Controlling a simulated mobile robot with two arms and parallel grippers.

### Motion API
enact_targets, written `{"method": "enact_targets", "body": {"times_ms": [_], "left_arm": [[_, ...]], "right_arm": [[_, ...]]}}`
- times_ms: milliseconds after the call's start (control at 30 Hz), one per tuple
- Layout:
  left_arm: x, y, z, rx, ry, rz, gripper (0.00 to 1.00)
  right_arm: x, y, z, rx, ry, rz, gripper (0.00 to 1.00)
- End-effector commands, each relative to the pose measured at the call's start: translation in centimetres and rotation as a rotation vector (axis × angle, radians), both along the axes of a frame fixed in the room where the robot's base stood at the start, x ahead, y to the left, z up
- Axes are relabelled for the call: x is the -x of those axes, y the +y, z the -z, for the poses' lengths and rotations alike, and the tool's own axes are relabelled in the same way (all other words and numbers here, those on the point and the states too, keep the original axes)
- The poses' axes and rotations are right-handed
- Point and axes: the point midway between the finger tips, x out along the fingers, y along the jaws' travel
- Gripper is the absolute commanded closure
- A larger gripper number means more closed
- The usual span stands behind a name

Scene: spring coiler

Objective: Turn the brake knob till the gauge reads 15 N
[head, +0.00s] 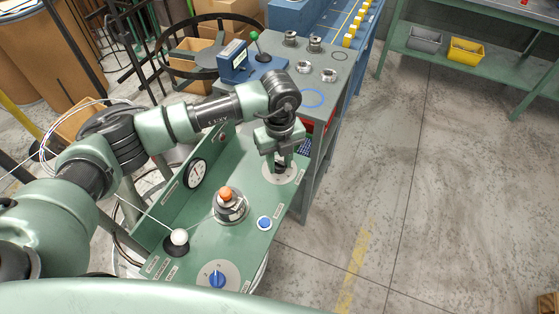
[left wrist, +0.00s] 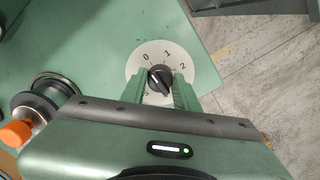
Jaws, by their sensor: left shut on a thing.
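A black knob (left wrist: 159,74) with a white pointer mark sits on a round white dial (left wrist: 137,66) numbered around its edge; 0, 1 and 2 can be read. My left gripper (head: 279,165) is at this dial, at the far end of the green panel. In the left wrist view my left gripper (left wrist: 160,86) has its fingers on both sides of the black knob, shut on it. The gauge (head: 196,173), a round white face with a black rim, is on the panel's raised back plate; its reading is too small to tell. My right gripper is not in view.
The green panel (head: 203,239) also carries an orange-capped spindle (head: 226,194), a blue button (head: 264,222), a white-balled lever (head: 179,237) and a blue selector knob (head: 217,280). A grey bench (head: 335,98) stands behind. The floor to the right is largely clear.

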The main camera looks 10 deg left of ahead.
Motion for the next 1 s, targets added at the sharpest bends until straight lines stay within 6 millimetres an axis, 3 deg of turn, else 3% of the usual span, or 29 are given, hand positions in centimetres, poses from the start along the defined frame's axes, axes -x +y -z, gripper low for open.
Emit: {"method": "enact_targets", "body": {"times_ms": [233, 267, 333, 700, 1000], "left_arm": [[-0.1, 0.0, -0.2, 0.001, -0.004, -0.002, 1.00], [-0.1, 0.0, -0.2, 0.001, -0.004, -0.002, 0.64], [-0.1, 0.0, -0.1, 0.001, -0.003, -0.002, 0.48], [-0.1, 0.0, -0.4, 0.001, -0.002, 0.000, 0.48], [-0.2, 0.0, -5.1, 0.002, -0.006, 0.001, 0.48]], "right_arm": [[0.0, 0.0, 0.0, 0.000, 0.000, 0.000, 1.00], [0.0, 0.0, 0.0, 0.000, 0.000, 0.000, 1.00], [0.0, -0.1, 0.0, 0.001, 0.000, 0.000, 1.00], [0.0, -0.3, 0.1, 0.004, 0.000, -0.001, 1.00], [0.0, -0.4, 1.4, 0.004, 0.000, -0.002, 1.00]]}}
